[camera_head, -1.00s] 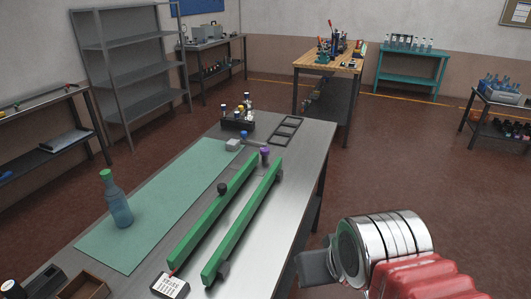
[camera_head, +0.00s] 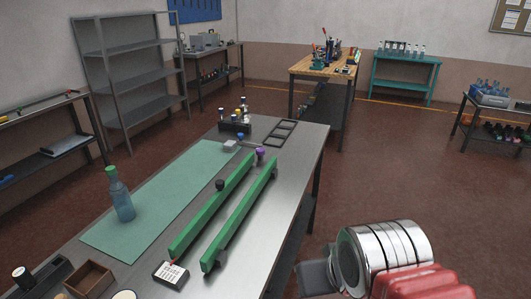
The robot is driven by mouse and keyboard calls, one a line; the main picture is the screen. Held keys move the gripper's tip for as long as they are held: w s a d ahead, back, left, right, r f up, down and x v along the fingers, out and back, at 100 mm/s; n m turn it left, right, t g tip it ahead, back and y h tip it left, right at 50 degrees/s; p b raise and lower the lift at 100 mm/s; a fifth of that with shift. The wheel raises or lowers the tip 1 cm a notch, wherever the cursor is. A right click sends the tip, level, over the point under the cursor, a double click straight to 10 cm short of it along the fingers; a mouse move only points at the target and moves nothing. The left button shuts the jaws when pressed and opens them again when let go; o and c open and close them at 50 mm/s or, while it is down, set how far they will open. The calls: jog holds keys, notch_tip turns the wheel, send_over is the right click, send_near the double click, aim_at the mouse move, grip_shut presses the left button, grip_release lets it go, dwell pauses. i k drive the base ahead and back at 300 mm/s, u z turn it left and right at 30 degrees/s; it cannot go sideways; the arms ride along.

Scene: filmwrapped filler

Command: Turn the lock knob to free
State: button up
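Two long green rails (camera_head: 240,214) lie side by side on the grey metal bench. A dark round knob (camera_head: 220,185) sits on the left rail. A purple-topped knob (camera_head: 260,152) stands near the rails' far end, with a blue-topped knob (camera_head: 241,138) beside a small grey block (camera_head: 230,146). I cannot tell which is the lock knob or how it is set. A green-capped bottle (camera_head: 121,198) stands upright on the green mat (camera_head: 150,210). My gripper (camera_head: 316,277) shows as a dark grey part at lower right, apart from the bench; its fingers cannot be made out.
A small lettered box (camera_head: 171,274) lies by the rails' near end, with a wooden tray (camera_head: 88,279) to its left. A black rack of small bottles (camera_head: 236,126) and a dark frame (camera_head: 282,133) are at the far end. Open floor lies right of the bench.

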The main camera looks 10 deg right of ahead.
aim_at(260, 151)
jog(key=k, duration=0.25)
jog(key=z, duration=1.6)
jog(key=i, duration=2.45)
jog(key=u, duration=0.05)
